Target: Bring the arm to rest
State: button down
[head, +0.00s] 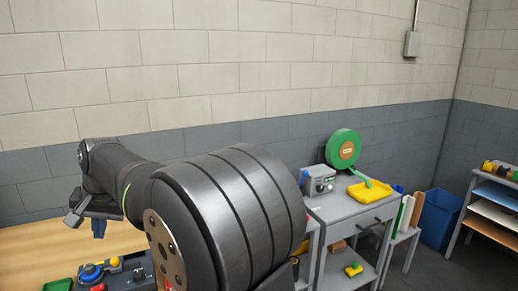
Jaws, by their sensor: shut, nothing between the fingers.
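My arm fills the middle of the head view, with its large dark joint close to the camera. The forearm runs to the left, and my gripper (86,215) hangs at its far end above the wooden bench top (40,245). It is small and partly hidden by the arm, and looks shut and empty. A small blue piece shows just below it; I cannot tell whether it is part of the gripper.
A control box with a blue knob (92,272) and a green tray (58,285) sit at lower left. At right stand a grey cart (345,212) with a green reel (343,149) and yellow tray (368,191), a blue bin (439,217) and a shelf rack (493,194).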

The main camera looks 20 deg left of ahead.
jog(key=shift+d+r+m+y, duration=0.3)
jog(key=shift+d+r+m, duration=0.7)
jog(key=shift+d+r, duration=0.25)
jog(key=c, duration=0.8)
grip_release()
jog(key=o, duration=0.3)
jog(key=shift+w+a+f, duration=0.15)
jog(key=shift+f, duration=0.1)
jog(key=o, duration=0.5)
jog(key=w+a+f+n+t, duration=0.1)
jog(key=w+a+f+n, duration=0.3)
jog(key=f, duration=0.1)
jog(key=shift+w+a+f+n, duration=0.15)
jog(key=shift+a+n, duration=0.15)
jog(key=x, duration=0.9)
jog(key=shift+f, duration=0.15)
jog(key=shift+w, duration=0.15)
jog(key=v, duration=1)
